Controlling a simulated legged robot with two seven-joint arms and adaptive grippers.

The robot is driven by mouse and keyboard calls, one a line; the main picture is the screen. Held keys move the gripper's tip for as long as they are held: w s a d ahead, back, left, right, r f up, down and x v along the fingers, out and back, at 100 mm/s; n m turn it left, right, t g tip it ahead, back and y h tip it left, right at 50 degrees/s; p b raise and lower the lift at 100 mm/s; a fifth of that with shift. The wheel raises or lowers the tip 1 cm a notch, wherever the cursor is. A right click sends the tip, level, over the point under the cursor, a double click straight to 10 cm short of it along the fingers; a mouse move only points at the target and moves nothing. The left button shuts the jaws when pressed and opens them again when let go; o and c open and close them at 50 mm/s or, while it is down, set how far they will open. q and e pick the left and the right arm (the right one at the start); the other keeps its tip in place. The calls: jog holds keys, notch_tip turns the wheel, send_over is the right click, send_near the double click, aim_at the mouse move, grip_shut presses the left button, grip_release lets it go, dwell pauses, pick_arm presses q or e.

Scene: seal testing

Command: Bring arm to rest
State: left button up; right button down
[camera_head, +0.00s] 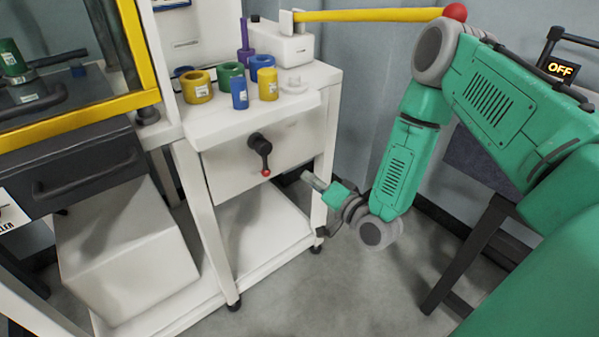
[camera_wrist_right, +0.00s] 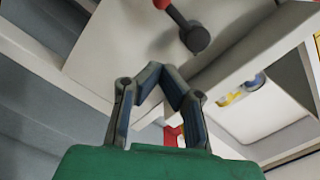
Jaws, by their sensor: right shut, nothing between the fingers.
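My right arm (camera_head: 395,165) is green with grey joints and comes in from the right in the head view. Its right gripper (camera_head: 310,178) points left, beside the white cart's right front leg and below the tabletop. In the right wrist view the gripper's fingers (camera_wrist_right: 160,68) meet at their tips, with nothing between them. A dark crank handle with a red knob (camera_head: 262,155) sits on the cart's front panel, left of the gripper and apart from it. The handle also shows in the right wrist view (camera_wrist_right: 192,35). My left gripper is not in view.
The white cart (camera_head: 300,100) carries several coloured cylinders and rings (camera_head: 230,75). A yellow lever with a red ball (camera_head: 370,14) extends rightward above it. A yellow-framed cabinet (camera_head: 140,60) stands at left. A sign reading OFF (camera_head: 560,69) is at right. Floor (camera_head: 375,270) shows below the gripper.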

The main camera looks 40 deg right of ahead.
jog(key=s+a+f+n+g, duration=0.6)
jog(key=s+a+f+g, duration=0.25)
jog(key=s+f, duration=0.35)
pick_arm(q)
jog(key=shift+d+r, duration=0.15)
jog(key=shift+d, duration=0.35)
pick_arm(e)
jog(key=s+d+f+n+g+h, duration=0.1)
jog(key=s+g, duration=0.3)
jog(key=s, duration=0.5)
jog(key=s+d+f+n+g+h, duration=0.1)
jog(key=s+n+g, duration=0.2)
jog(key=s, duration=0.6)
jog(key=shift+d+f+n+g, duration=0.15)
jog(key=shift+d+n+g, duration=0.25)
jog(key=shift+g, duration=0.25)
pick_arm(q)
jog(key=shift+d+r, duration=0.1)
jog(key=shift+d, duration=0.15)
pick_arm(e)
jog(key=shift+s+d+f, duration=0.1)
jog(key=shift+d, duration=0.1)
